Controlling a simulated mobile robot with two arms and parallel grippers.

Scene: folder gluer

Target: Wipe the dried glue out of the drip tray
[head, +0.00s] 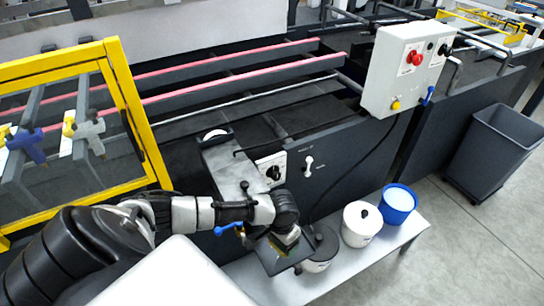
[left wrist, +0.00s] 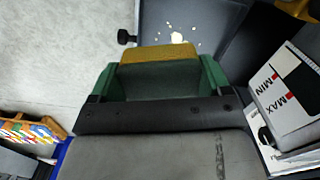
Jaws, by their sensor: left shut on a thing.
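My left gripper (left wrist: 155,82) has green fingers, shut on a sponge (left wrist: 158,54) with a yellow layer and a dark green layer. In the head view my left gripper (head: 286,238) is low in front of the machine, above a dark tray (head: 271,258) that it partly covers. In the left wrist view the dark grey drip tray (left wrist: 218,22) lies beyond the sponge. Pale dried glue (left wrist: 177,38) shows on it as one larger blob with small specks around. Whether the sponge touches the tray cannot be told. My right gripper is not in view.
A pale bench (head: 385,248) holds white pots (head: 362,226) and a blue tub (head: 397,206). A white container marked MIN and MAX (left wrist: 283,92) stands close right of the gripper. A yellow-framed guard (head: 122,90) is at left, a grey bin (head: 492,150) at right.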

